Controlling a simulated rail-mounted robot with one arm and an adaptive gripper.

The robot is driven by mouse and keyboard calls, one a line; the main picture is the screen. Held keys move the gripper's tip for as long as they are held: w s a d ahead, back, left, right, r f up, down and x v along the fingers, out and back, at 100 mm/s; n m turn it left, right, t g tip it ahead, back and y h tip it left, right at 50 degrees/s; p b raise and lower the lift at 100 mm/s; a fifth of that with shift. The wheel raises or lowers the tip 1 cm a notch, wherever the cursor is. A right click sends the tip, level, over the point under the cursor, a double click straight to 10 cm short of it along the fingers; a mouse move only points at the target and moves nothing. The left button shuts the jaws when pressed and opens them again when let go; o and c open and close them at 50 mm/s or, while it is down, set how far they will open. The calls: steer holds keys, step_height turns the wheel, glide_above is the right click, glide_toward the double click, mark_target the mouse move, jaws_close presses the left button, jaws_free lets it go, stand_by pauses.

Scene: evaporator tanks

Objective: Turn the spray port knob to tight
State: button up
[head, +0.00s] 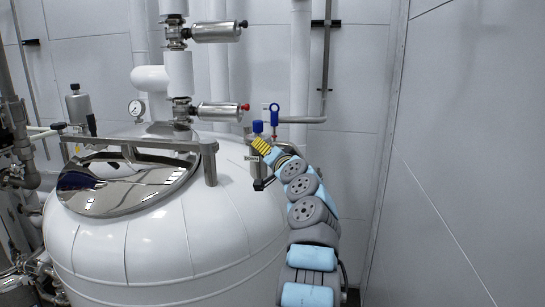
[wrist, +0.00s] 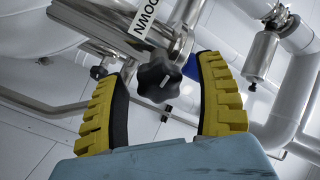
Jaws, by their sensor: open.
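In the wrist view the spray port knob (wrist: 159,76) is a black lobed knob at the end of a shiny metal pipe fitting. A white label reading "DOWN" (wrist: 143,18) is on the fitting behind it. My gripper (wrist: 157,95) has yellow ribbed fingers with black inner pads, spread wide. The knob shows between the two fingers, with gaps on both sides, and no contact is visible. In the head view my gripper (head: 261,145) reaches the back right of the white tank, and the knob cannot be made out there.
The white tank (head: 165,245) has a shiny lid (head: 125,185) and a metal rail (head: 140,146). A blue-handled valve (head: 274,113) and a blue cap (head: 257,126) are close to my gripper. Silver cylinders (head: 218,112) and pipes stand behind. Room is free on the right by the wall.

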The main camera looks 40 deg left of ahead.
steer(key=shift+d, duration=0.1)
steer(key=v, duration=1.1)
steer(key=shift+s+d, duration=0.25)
steer(key=shift+d, duration=0.1)
stand_by(0.4)
stand_by(0.5)
